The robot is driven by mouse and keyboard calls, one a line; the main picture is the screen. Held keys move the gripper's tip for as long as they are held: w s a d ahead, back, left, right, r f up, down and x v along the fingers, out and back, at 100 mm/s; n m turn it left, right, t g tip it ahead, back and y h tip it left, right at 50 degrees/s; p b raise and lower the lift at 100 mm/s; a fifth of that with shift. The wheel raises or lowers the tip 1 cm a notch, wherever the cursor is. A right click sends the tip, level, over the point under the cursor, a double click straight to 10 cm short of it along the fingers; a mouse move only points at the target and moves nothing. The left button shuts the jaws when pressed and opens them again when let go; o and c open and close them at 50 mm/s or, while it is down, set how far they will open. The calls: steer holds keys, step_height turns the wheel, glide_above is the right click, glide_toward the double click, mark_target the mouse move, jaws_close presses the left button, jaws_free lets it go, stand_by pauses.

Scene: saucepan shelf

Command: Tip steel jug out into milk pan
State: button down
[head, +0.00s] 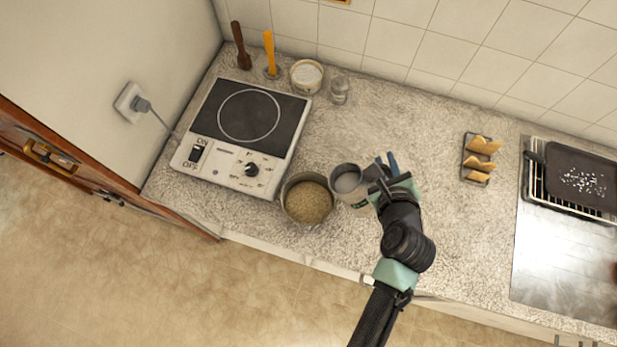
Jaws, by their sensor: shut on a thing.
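The steel jug (347,181) is a grey, open-topped vessel at the front middle of the counter. Its mouth faces up toward the camera, with something pale inside. My gripper (383,172) is at its right side and shut on it; the fingers partly hide the jug's right side. The milk pan (308,201) is directly left of the jug, near the counter's front edge, and has grainy tan contents. The jug's left rim lies close to the pan's right rim; I cannot tell whether they touch, nor the jug's exact height or tilt.
A hot plate (243,136) stands left of the pan. Behind are a tub (306,76), a glass jar (339,89) and upright utensils (270,54). A toast rack (479,160) and a dark tray (583,180) are at right. The counter behind the jug is clear.

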steer(key=shift+a+f, duration=0.1)
steer(key=shift+w+a+f, duration=0.15)
steer(key=shift+w, duration=0.05)
steer(key=shift+a, duration=0.1)
steer(key=shift+a+f+n+h, duration=0.1)
steer(key=shift+n+h, duration=0.2)
steer(key=shift+a+n+g+h, duration=0.3)
steer(key=shift+a+n+h, duration=0.1)
steer(key=shift+h, duration=0.1)
stand_by(0.5)
steer(key=shift+w+a+r+n+h, duration=0.1)
steer(key=shift+r+n+h, duration=0.2)
steer(key=shift+r, duration=0.1)
steer(key=shift+w+a+r+n+h, duration=0.1)
steer(key=shift+r+n+h, duration=0.1)
steer(key=shift+r+h, duration=0.15)
stand_by(0.5)
steer(key=shift+w+a+r+n+g+h+p, duration=0.1)
steer(key=shift+a+r+n+g+h+p, duration=0.15)
steer(key=shift+a+r+n+h, duration=0.25)
steer(key=shift+w+a+r+n+g+h+p, duration=0.1)
steer(key=shift+a+r+n+g+h+p, duration=0.15)
steer(key=shift+r+h, duration=0.4)
stand_by(1.8)
steer(key=shift+w+a+r+n+h+b, duration=0.25)
steer(key=shift+a+r+n+b, duration=0.05)
steer(key=shift+a+b, duration=0.35)
steer(key=shift+w+a+r+n+h+b, duration=0.2)
steer(key=shift+a+r+n+h+b, duration=0.05)
steer(key=shift+a+b, duration=0.35)
